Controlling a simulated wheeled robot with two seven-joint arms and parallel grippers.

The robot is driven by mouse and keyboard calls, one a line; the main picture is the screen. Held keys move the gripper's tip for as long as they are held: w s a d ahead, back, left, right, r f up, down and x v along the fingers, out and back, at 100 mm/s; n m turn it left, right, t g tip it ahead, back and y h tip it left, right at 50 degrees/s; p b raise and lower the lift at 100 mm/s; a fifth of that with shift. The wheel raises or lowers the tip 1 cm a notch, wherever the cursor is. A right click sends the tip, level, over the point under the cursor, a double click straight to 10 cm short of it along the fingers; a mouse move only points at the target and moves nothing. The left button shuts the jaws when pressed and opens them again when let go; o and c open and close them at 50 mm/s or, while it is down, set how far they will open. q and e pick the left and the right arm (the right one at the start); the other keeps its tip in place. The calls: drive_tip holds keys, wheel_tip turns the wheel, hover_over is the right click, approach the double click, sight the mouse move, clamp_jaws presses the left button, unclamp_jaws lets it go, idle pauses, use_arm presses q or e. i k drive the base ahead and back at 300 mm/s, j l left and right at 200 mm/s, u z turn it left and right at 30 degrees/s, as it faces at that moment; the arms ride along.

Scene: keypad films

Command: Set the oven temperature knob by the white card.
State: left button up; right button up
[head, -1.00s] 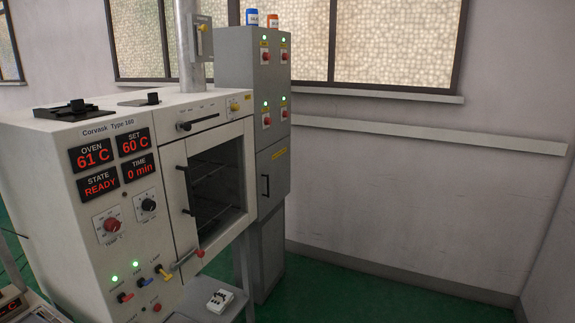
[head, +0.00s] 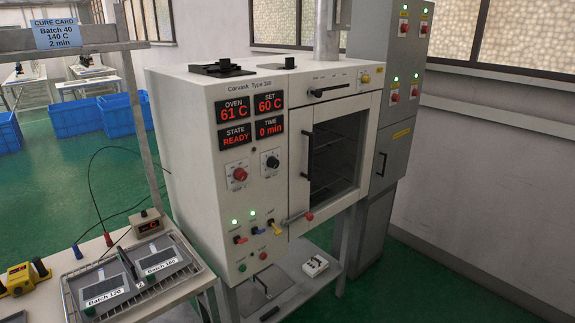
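A pale blue card (head: 57,34) hangs on a frame at upper left and reads CURE CARD, Batch 40, 140 C, 2 min. No plain white card of this kind is in view. The oven door (head: 300,170) looks shut, with racks behind its window. Neither of my grippers shows.
A bench at lower left holds a grey tray (head: 70,300) with two labelled dark pieces, a small meter (head: 146,222) and a yellow device (head: 22,279). A grey cabinet (head: 392,125) stands right of the oven. Blue crates (head: 75,117) lie behind. Green floor is clear at right.

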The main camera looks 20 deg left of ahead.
sight(240, 174)
drive_tip(key=u, duration=3)
drive_tip(key=z, duration=1.95)
drive_tip(key=l, duration=0.95)
drive_tip(key=k, duration=0.05)
